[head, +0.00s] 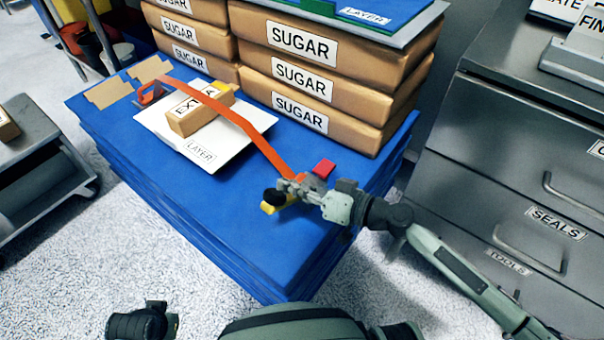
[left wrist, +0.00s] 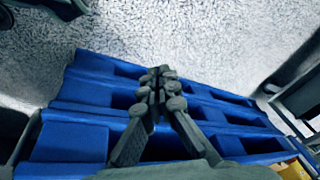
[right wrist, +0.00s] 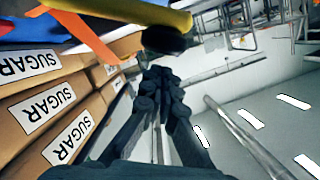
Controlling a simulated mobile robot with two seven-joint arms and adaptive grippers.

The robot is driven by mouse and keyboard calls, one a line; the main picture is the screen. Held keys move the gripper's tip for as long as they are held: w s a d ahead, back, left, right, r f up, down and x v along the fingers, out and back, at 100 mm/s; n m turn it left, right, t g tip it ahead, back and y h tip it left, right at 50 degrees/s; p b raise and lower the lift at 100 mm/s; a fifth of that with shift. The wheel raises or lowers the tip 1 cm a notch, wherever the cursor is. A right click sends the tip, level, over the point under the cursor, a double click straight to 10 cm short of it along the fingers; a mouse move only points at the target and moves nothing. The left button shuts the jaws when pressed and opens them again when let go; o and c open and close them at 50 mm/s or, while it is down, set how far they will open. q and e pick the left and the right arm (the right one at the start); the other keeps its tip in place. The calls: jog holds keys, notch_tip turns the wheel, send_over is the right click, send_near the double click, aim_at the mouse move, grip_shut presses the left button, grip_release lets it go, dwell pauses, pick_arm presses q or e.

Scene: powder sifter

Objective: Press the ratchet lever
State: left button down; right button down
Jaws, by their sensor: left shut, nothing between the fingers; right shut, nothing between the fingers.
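The ratchet lever shows as a yellow bar with a black end in the right wrist view (right wrist: 160,20); its yellow part also shows in the head view (head: 268,208), partly hidden by my gripper. An orange strap (head: 235,117) runs from the ratchet across the load to a red hook (head: 150,93). My right gripper (head: 284,187) is shut and empty, close beside the lever; I cannot tell if they touch. It also shows in the right wrist view (right wrist: 158,78). My left gripper (left wrist: 158,75) is shut and empty near the blue pallet's side.
The blue pallet (head: 225,235) carries stacked sugar bags (head: 345,65), a white layer sheet (head: 225,152) and a box marked EXTRA (head: 188,122). A red block (head: 323,168) sits near the ratchet. A drawer cabinet (head: 510,150) stands right, a cart (head: 40,180) left.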

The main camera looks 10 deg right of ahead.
aim_at(273, 213)
jog(key=shift+s+a+f, duration=0.2)
jog(key=shift+f, duration=0.25)
